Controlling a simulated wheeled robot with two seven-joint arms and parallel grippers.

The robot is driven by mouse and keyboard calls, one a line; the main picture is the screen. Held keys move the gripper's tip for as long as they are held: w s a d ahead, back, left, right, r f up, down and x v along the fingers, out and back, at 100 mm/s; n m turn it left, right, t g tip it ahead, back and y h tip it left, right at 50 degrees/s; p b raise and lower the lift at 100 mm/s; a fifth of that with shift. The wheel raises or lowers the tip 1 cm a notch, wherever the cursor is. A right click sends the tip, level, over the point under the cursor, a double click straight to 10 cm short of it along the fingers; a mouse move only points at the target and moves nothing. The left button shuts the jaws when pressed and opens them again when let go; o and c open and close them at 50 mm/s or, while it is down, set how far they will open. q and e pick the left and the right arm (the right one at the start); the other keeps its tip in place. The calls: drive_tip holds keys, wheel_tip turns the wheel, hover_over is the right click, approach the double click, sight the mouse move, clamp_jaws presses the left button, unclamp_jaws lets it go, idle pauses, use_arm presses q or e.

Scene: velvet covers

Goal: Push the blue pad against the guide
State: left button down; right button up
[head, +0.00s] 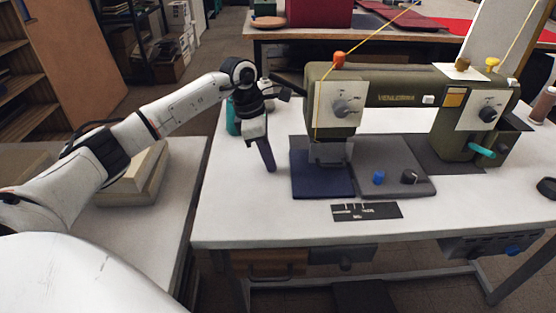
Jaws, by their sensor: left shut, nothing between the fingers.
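The dark blue pad (322,182) lies flat on the white table under the sewing machine's head, its right edge along a grey plate (390,170) with a blue knob and a black knob. I cannot tell which part is the guide; a small metal piece (330,153) under the machine head stands over the pad's back part. My left gripper (270,168) points down just left of the pad, its dark fingers shut and empty. A narrow gap shows between the fingers and the pad. My right gripper is out of view.
The green sewing machine (395,85) stands over the pad and plate. A black card with white marks (366,211) lies in front. A teal object (232,117) stands behind my left gripper. A black ring (547,187) lies far right.

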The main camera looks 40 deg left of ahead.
use_arm(q)
drive_tip(key=v, duration=1)
drive_tip(key=shift+s+a, duration=0.2)
drive_tip(key=shift+r, duration=0.1)
